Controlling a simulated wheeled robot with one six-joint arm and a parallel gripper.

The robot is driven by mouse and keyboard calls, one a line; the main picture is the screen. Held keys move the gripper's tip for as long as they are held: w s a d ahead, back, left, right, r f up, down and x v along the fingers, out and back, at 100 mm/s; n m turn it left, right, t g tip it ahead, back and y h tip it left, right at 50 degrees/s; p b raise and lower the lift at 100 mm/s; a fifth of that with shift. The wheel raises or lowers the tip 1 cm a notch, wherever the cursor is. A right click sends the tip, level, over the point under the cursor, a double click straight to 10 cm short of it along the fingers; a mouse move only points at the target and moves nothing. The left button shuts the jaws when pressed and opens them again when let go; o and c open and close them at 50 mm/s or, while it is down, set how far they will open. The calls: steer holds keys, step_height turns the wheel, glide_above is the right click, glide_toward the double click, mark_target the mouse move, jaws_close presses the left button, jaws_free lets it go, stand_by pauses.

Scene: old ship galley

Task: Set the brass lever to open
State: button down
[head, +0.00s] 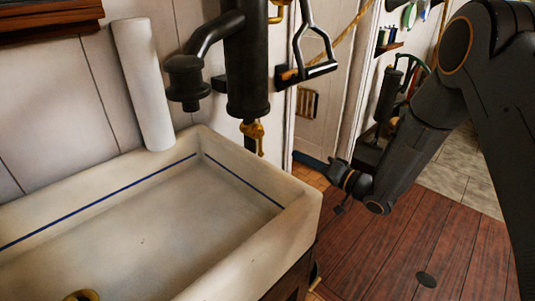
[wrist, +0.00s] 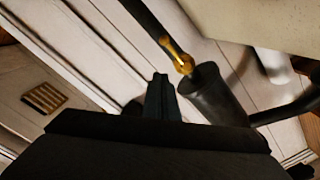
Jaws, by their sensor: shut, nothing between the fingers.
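A brass lever (head: 257,140) hangs on a small brass fitting under the dark upright pump cylinder (head: 247,75), beside the basin's far right corner. In the wrist view the brass lever (wrist: 177,56) shows at upper centre, beside the end of the dark cylinder (wrist: 213,95). I cannot tell its setting. My gripper (head: 336,165) is to the right of the lever in the head view, apart from it. In the wrist view its dark fingers (wrist: 160,80) are shut and empty, pointing up the picture, with the lever beyond their tips.
A pale basin (head: 300,205) with a blue line fills the lower left. A white roll (head: 143,85) stands behind it. The wooden floor (head: 420,250) is mostly clear.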

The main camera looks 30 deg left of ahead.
steer(key=s+n, duration=0.2)
steer(key=n, duration=0.4)
steer(key=n+t+p, duration=0.1)
steer(key=n, duration=2)
glide_toward(261, 144)
steer(key=a+f+p, duration=0.1)
steer(key=a+p, duration=0.1)
steer(key=a, duration=0.5)
steer(key=shift+w+f+p, duration=0.15)
steer(key=shift+w+p, duration=0.05)
steer(key=shift+p, duration=0.1)
steer(key=shift+w+n+b, duration=0.5)
steer(key=shift+w+b, duration=0.1)
steer(key=shift+b, duration=0.2)
